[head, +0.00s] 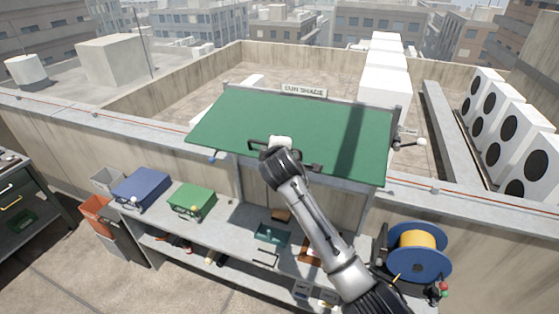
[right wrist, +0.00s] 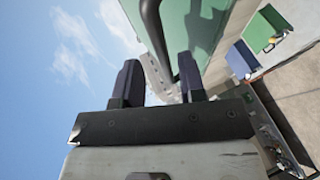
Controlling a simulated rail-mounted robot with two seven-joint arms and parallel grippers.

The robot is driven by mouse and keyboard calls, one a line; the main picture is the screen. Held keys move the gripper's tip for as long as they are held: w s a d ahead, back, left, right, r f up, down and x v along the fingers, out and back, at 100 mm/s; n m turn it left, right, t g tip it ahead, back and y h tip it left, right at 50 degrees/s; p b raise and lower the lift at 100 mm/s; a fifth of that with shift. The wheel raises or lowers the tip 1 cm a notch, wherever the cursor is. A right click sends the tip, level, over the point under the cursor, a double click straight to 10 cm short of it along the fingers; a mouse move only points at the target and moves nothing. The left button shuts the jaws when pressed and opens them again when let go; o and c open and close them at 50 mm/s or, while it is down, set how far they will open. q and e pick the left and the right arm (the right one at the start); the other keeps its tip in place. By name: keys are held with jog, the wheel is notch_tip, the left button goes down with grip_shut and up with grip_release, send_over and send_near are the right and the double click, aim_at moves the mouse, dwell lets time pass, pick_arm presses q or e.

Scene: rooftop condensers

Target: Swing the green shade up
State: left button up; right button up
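The green shade (head: 300,122) is a flat panel standing out over the workbench, its far edge by a "SUN SHADE" sign (head: 304,91). A dark bar handle (head: 257,145) sits along its near edge. My right gripper (head: 277,143) is at this handle, and the arm hides its middle. In the right wrist view, the two dark fingers (right wrist: 159,78) stand apart with a gap between them. The handle (right wrist: 152,25) runs just beyond and between them; firm contact is not visible. The shade's underside (right wrist: 200,30) shows behind. My left gripper is in neither view.
The grey workbench (head: 232,222) below holds a blue box (head: 141,188), a green box (head: 192,202) and a teal tray (head: 272,234). A blue reel with yellow cable (head: 418,250) stands right. A ball-ended lever (head: 409,142) sits by the shade's right side. The parapet (head: 60,140) runs behind.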

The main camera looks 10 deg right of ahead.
jog(key=b+v, duration=0.3)
jog(key=v, duration=0.8)
jog(key=shift+w+d, duration=0.1)
jog(key=shift+d, duration=0.05)
